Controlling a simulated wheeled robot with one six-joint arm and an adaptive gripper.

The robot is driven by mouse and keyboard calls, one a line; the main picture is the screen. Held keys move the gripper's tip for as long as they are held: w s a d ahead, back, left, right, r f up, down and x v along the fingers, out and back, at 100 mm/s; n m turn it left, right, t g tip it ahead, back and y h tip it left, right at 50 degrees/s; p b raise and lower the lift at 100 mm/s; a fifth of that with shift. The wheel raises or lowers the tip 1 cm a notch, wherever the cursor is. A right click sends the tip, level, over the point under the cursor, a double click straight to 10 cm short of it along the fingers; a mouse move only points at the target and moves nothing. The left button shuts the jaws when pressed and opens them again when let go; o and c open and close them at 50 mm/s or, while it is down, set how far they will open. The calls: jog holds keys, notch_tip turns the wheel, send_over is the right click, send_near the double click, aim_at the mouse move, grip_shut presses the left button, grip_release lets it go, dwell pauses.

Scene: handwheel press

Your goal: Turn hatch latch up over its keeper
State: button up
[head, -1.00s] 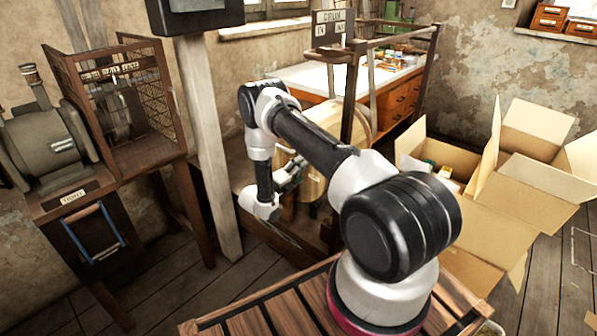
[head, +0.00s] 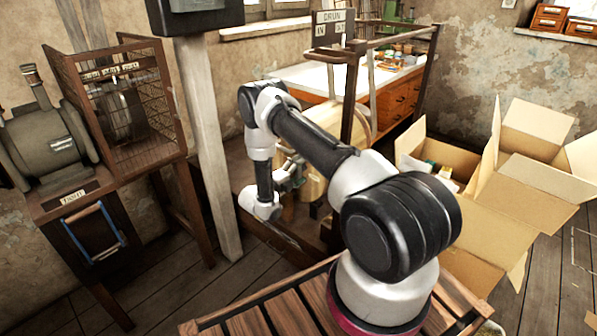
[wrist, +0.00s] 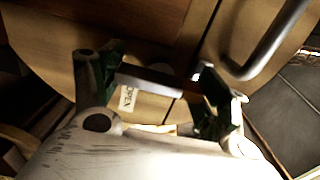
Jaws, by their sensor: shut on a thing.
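The round wooden drum (head: 325,122) stands behind my arm in the head view. Its wooden end face (wrist: 60,60) fills much of the wrist view. A short bar, apparently the hatch latch (wrist: 150,79), lies between my gripper's fingers (wrist: 158,82). My gripper is shut on it, and the bar runs nearly level across the picture. A small label reading "OPEN" (wrist: 127,98) shows just below the bar. In the head view my gripper (head: 296,168) is at the drum, partly covered by my arm. I cannot make out the keeper clearly.
A wooden post (head: 353,100) and rails frame the drum. A caged machine (head: 118,100) stands at left, and open cardboard boxes (head: 520,210) lie at right.

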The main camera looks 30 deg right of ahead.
jog(key=o, duration=1)
jog(key=shift+f, duration=0.1)
jog(key=v, duration=1.2)
